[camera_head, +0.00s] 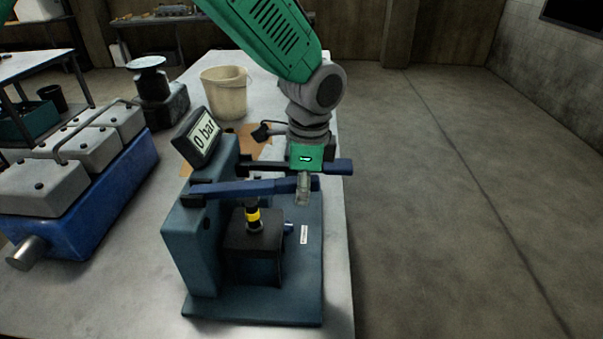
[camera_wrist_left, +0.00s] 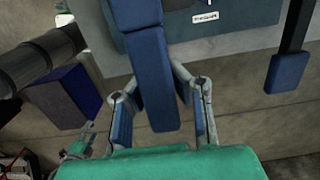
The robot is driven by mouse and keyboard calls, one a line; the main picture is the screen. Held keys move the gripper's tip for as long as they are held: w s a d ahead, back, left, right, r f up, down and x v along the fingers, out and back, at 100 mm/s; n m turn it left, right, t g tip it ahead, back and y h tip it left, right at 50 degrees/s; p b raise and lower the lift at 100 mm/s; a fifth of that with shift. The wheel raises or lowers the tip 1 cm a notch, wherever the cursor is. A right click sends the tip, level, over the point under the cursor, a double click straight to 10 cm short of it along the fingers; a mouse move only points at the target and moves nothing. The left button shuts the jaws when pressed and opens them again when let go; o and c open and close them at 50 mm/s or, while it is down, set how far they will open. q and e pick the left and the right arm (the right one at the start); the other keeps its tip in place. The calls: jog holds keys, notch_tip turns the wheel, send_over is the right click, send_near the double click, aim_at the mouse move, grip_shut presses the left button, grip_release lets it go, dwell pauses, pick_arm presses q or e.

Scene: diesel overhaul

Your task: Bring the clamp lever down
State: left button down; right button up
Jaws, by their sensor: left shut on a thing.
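The clamp lever (camera_head: 240,188) is a long blue bar on the teal test stand (camera_head: 190,240). It lies about level in the head view, above a black block (camera_head: 255,240) that holds an upright dark part with a yellow band (camera_head: 253,215). My left gripper (camera_head: 303,190) is at the lever's right end and is shut on its handle. In the left wrist view the blue handle (camera_wrist_left: 152,75) runs between the two fingers of my left gripper (camera_wrist_left: 160,112). My right gripper is out of view.
A second lever with a blue grip (camera_head: 338,167) sticks out just behind the clamp lever. A gauge reading 0 bar (camera_head: 202,137) tops the stand. A blue engine block (camera_head: 95,200) stands left, a beige bucket (camera_head: 223,92) behind. Open floor lies right of the bench.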

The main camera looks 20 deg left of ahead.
pick_arm(q)
jog(key=shift+w+d+f+y, duration=0.1)
jog(key=shift+f+y, duration=0.3)
jog(key=shift+f, duration=0.55)
jog(key=c, duration=1.6)
grip_release()
jog(key=shift+o, duration=1.3)
jog(key=shift+w, duration=0.1)
jog(key=shift+d, duration=0.1)
